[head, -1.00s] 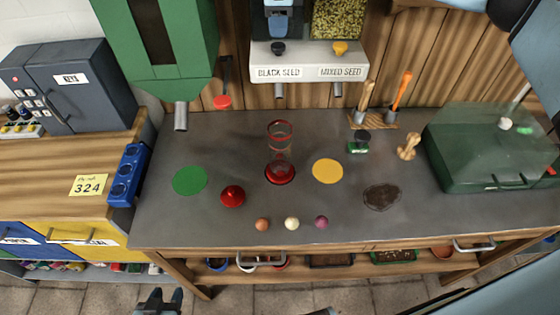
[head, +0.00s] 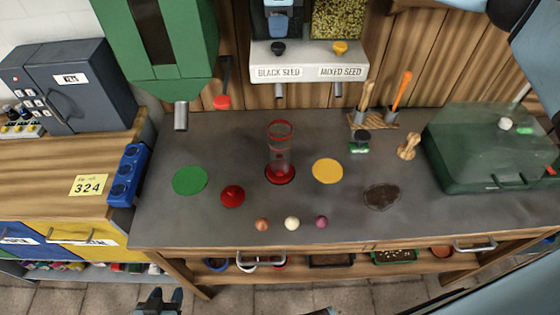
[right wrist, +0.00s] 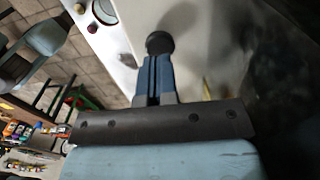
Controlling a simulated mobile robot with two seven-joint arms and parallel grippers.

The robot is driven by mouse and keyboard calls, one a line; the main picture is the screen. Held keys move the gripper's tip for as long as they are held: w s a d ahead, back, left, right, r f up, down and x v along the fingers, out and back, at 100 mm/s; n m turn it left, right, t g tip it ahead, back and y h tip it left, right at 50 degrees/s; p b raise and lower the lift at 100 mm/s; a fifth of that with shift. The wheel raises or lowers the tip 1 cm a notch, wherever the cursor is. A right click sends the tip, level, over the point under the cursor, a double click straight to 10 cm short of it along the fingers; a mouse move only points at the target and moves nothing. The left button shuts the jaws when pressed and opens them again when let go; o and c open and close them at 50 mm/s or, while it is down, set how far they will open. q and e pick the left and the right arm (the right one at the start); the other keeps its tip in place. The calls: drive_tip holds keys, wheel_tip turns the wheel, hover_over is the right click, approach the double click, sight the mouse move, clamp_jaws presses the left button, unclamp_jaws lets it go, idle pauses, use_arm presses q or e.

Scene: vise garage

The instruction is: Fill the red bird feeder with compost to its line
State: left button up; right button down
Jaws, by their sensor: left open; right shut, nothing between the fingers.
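The red bird feeder (head: 280,150) stands upright mid-bench, a clear tube with a red rim and red base. I see no clear filling in it. A red domed piece (head: 232,196) lies to its front left. A dark brown patch, perhaps compost, (head: 382,197) lies to its right. A green hopper (head: 160,40) with a grey spout hangs at the back left. My left gripper (head: 162,298) is open and empty below the bench's front edge. My right gripper (right wrist: 158,60) is shut; a dark round shape shows at its tips. Both are well away from the feeder.
Green (head: 190,181) and yellow (head: 328,171) discs flank the feeder. Several small balls (head: 292,224) line the front. Seed dispensers (head: 308,62) hang behind. A green lidded bin (head: 490,165) fills the right end. Tools stand in a wooden holder (head: 375,121).

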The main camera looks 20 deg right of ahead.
sight(278, 45)
drive_tip(key=shift+f+b, duration=1.05)
drive_tip(key=shift+f, duration=0.65)
drive_tip(key=shift+r+p, duration=0.65)
drive_tip(key=shift+r, duration=1.05)
drive_tip(key=shift+f, duration=0.2)
